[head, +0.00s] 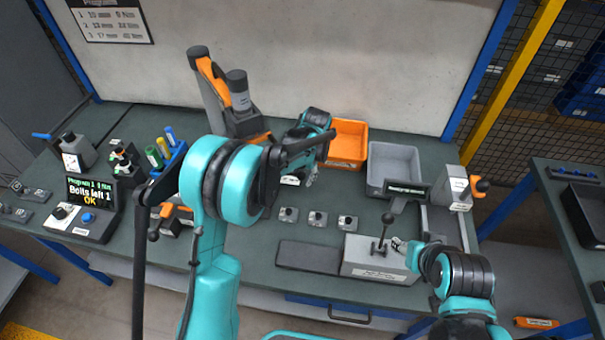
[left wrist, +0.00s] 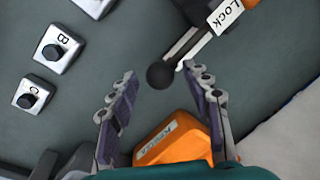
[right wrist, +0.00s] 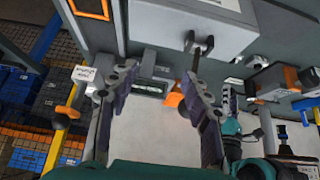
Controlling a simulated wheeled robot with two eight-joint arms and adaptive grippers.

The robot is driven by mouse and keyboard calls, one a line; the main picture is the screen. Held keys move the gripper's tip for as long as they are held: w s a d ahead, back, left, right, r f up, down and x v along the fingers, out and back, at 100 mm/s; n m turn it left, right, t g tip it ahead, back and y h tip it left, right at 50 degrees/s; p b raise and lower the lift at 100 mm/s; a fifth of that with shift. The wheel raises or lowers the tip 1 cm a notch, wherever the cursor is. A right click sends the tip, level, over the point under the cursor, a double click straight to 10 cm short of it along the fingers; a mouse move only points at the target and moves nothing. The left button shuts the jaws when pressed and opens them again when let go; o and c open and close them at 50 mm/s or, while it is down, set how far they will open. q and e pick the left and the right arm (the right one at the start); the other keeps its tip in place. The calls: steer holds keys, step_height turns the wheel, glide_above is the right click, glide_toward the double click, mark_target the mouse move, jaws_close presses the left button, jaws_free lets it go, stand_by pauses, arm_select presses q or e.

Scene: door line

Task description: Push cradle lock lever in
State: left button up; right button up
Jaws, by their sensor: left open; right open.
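The lock lever shows in the left wrist view as a dark rod with a black ball end (left wrist: 160,74) and a white LOCK label (left wrist: 228,14). It slants in from the upper right. My left gripper (left wrist: 158,88) is open, with the ball in line with the gap between its fingertips; I cannot tell whether they touch. In the head view my left gripper (head: 312,177) is low over the bench, and its arm hides much of the cradle area. My right gripper (head: 399,244) is open beside a grey block (head: 370,268); it also shows in the right wrist view (right wrist: 150,80).
A display (head: 90,192) reads "Bolts left 1, OK".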

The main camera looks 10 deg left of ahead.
arm_select(q)
jaws_close()
steer(key=shift+a, duration=0.9)
jaws_free()
steer(key=shift+s+a, duration=0.1)
steer(key=shift+a, duration=0.05)
